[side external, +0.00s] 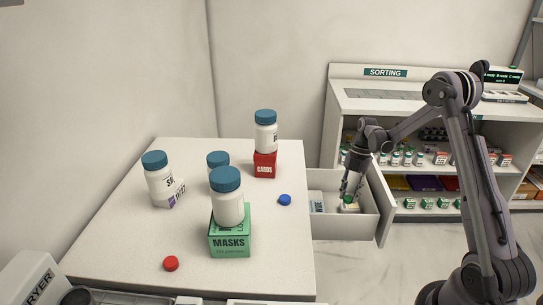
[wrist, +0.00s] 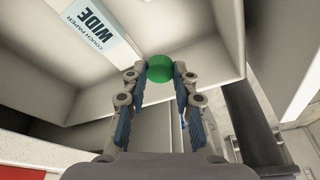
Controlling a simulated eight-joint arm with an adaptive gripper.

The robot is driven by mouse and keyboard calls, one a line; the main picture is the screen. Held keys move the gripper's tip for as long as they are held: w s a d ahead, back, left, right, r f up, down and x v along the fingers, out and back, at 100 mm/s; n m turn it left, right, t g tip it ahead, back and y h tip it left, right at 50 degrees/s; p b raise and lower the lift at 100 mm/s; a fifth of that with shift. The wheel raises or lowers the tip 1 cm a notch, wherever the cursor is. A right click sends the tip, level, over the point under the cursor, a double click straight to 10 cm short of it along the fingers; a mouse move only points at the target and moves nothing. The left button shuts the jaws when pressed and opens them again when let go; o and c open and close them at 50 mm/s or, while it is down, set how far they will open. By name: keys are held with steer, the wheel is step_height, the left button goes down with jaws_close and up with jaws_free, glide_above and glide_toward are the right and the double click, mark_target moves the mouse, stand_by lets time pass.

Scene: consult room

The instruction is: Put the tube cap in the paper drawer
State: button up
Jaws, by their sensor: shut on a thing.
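A round green cap (wrist: 160,68) sits between the fingertips of my gripper (wrist: 160,74) in the wrist view; the gripper is shut on it. In the side view my gripper (side external: 350,196) points down inside the open drawer (side external: 383,205), toward its right part. The cap (side external: 348,200) shows small and green at the fingertips there. Whether it touches the drawer floor I cannot tell. A white and blue pack marked "COUCH PAPER WIDE" (wrist: 102,30) lies in the drawer, to the left of the cap.
The white table (side external: 120,240) left of the drawer holds a blue cap (side external: 284,199), a red cap (side external: 171,263), several white bottles with blue lids, a green MASKS box (side external: 230,243) and a red CARDS box (side external: 265,167). A sorting shelf (side external: 375,105) stands behind the drawer.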

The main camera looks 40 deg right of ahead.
steer(key=shift+s+a+f, duration=0.1)
steer(key=shift+s+f, duration=0.1)
steer(key=shift+f, duration=5)
steer(key=shift+f, duration=0.1)
steer(key=o, duration=0.7)
steer(key=shift+c, duration=0.2)
